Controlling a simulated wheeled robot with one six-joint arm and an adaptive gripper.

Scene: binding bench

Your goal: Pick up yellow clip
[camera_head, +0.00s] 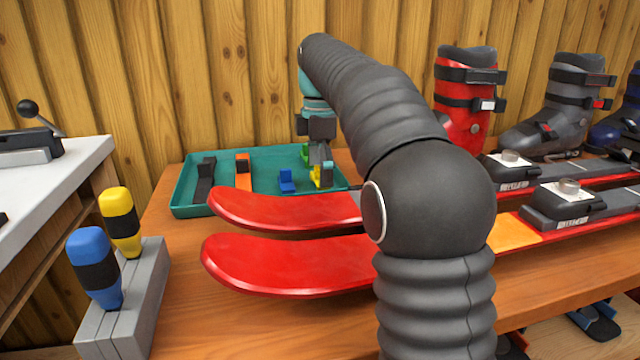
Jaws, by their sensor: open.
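The yellow clip (317,180) stands in the right part of the teal tray (183,197). It is small in view and partly covered by my gripper. My gripper (321,163) is open and points down, with its fingertips at the top of the yellow clip. I cannot tell whether the fingers touch it. A green clip (305,153) is just behind and to the left, and a blue clip (287,181) is to the left in the same tray.
A black clip (205,178) and an orange one (243,172) lie in the tray's left part. Red skis (290,265) lie in front of the tray. Ski boots (465,100) stand at right. Yellow (121,221) and blue (94,266) screwdrivers stand at left in a grey block.

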